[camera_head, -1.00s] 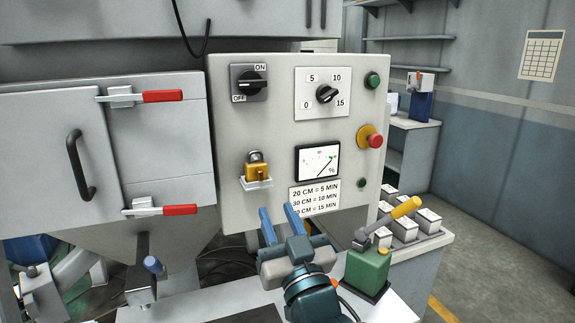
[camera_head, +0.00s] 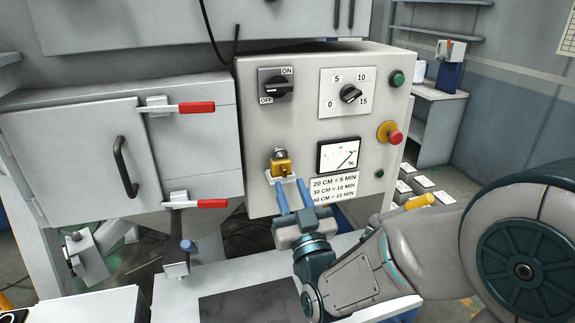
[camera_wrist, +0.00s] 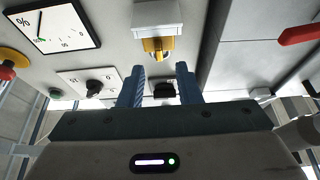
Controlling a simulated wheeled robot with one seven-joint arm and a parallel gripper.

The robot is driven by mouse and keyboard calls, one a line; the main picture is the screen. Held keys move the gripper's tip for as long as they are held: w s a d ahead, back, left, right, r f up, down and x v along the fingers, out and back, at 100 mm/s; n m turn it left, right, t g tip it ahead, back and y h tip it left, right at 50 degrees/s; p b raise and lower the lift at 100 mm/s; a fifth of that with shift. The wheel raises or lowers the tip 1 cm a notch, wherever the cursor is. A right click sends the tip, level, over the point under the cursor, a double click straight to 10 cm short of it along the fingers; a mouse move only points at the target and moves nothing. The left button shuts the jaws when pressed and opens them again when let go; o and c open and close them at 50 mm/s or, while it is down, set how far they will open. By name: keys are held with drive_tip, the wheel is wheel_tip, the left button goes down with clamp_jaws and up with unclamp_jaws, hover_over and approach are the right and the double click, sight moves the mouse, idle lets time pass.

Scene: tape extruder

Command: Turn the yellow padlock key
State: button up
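The yellow padlock (camera_head: 281,166) hangs on the front of the grey control box (camera_head: 330,120), on a small white bracket (camera_head: 284,178) at its lower left. It also shows in the wrist view (camera_wrist: 158,46), upside down, beyond and between my fingers. My gripper (camera_head: 293,198) is just below the padlock in the head view, its two blue fingers spread and pointing up at the box. The fingers are apart with nothing between them. The key cannot be told apart from the padlock at this size.
The box carries an on/off switch (camera_head: 276,85), a timer dial (camera_head: 350,94), a gauge (camera_head: 339,154) and a red emergency button (camera_head: 395,137). Left is a cabinet door with red-handled latches (camera_head: 196,107). A grey worktop (camera_head: 250,303) lies below. My arm hides the lower right.

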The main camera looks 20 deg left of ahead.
sight(285, 173)
drive_tip(key=shift+p+x, duration=0.5)
drive_tip(key=shift+x, duration=1.45)
drive_tip(key=shift+f, duration=0.1)
clamp_jaws()
